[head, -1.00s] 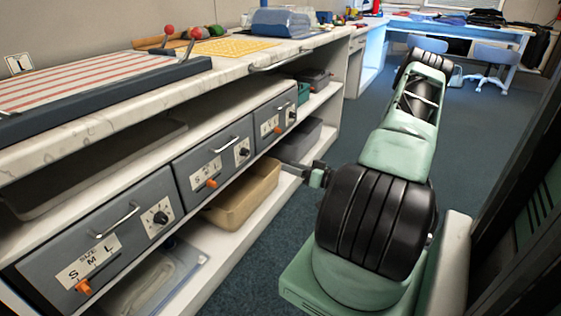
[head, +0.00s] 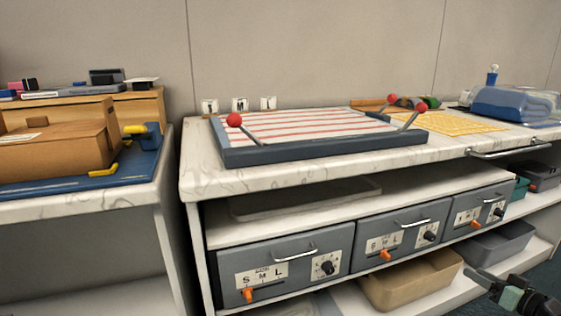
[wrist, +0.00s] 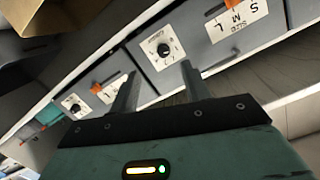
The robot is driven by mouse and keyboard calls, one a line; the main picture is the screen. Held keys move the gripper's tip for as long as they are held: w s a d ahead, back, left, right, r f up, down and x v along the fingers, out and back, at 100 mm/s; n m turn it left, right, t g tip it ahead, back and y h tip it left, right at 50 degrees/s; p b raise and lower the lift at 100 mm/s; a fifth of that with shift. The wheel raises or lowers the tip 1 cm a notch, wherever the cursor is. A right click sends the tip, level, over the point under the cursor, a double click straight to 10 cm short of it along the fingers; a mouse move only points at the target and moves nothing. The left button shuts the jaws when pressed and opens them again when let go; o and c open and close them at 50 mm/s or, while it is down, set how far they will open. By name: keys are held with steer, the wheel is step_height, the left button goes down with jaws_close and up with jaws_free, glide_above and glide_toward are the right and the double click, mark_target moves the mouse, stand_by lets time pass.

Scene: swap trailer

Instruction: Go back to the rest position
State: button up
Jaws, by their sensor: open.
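My gripper (wrist: 158,95) is open in the wrist view, its two dark fingers apart with nothing between them. Beyond the fingers are the grey drawer fronts with dials and orange sliders. In the head view only part of my gripper (head: 492,283) shows at the lower right edge. It is in front of the lower shelf, to the right of the tan bin (head: 410,282). Most of my arm is outside the head view.
A marble-topped counter (head: 200,165) bears a striped board (head: 310,128) with red-knobbed levers. Below are grey drawers (head: 290,268) and a grey bin (head: 497,243). A cardboard box (head: 60,150) sits on a blue fixture (head: 145,165) at left.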

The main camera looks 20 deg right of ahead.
steer(key=w+a+r+n+g+h, duration=0.1)
steer(key=w+a+r+n+g, duration=0.2)
steer(key=w+a+g, duration=0.4)
steer(key=a+r+g+h, duration=0.2)
steer(key=a+r+g, duration=0.1)
steer(key=a+r, duration=0.55)
steer(key=s+a+r+n+g+y, duration=0.1)
steer(key=s+a+r+n+g, duration=0.15)
steer(key=s+a, duration=0.7)
steer(key=s+a+r+n+g, duration=0.25)
steer(key=s+a, duration=0.35)
steer(key=a, duration=0.7)
steer(key=s+a+r+n+g+y, duration=0.1)
steer(key=s+a+r+n, duration=0.15)
steer(key=s+a, duration=0.7)
step_height(320, 180, up, 30)
steer(key=w+a+p, duration=0.2)
steer(key=p, duration=2.8)
steer(key=shift+w+f, duration=0.15)
steer(key=shift+w, duration=0.15)
